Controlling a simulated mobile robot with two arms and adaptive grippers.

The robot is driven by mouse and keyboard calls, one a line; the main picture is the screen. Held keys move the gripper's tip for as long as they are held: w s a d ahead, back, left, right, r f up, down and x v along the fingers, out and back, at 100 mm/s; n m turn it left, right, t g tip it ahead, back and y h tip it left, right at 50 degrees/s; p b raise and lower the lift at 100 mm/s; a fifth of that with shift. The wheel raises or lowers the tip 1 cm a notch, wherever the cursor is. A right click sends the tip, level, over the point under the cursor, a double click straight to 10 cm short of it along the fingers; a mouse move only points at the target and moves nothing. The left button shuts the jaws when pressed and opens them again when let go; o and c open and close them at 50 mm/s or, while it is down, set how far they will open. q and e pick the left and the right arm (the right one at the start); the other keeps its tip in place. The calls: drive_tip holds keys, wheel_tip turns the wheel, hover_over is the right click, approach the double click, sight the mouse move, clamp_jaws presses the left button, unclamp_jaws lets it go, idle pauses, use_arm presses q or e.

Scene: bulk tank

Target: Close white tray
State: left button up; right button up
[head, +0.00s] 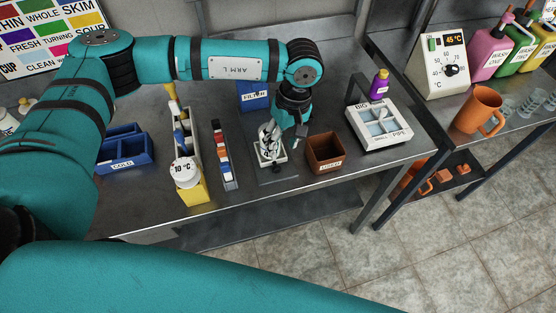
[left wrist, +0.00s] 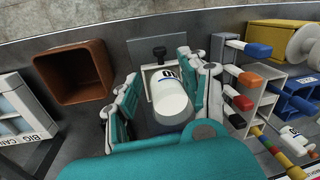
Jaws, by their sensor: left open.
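My left gripper (head: 270,135) points down over a small white open tray (head: 270,158) on the metal bench. In the left wrist view its fingers (left wrist: 160,98) are open, one on each side of a white cylinder (left wrist: 172,95) with a dark label. The cylinder and fingers hide much of the small tray; I cannot tell whether they touch. A dark knob (left wrist: 160,53) shows at its front, over a grey plate. My right gripper is out of view.
A brown open box (head: 325,153) stands close right of the gripper. To the left are a rack of coloured sticks (head: 224,157), a yellow holder (head: 194,193) and a blue bin (head: 125,152). A blue "FILTER" box (head: 254,96) is behind.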

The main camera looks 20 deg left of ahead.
sight(277, 166)
use_arm(q)
drive_tip(key=f, duration=0.1)
drive_tip(key=f+p, duration=0.1)
drive_tip(key=f, duration=0.3)
drive_tip(key=shift+s+a+f, duration=0.2)
drive_tip(key=shift+s+a, duration=0.1)
drive_tip(key=shift+s, duration=0.05)
wheel_tip(277, 166, down, 2)
drive_tip(key=shift+s+a+f+p, duration=0.1)
drive_tip(key=shift+f+p, duration=0.1)
drive_tip(key=shift+p, duration=0.25)
drive_tip(key=shift+a+f, duration=0.1)
drive_tip(key=shift+f, duration=0.7)
clamp_jaws()
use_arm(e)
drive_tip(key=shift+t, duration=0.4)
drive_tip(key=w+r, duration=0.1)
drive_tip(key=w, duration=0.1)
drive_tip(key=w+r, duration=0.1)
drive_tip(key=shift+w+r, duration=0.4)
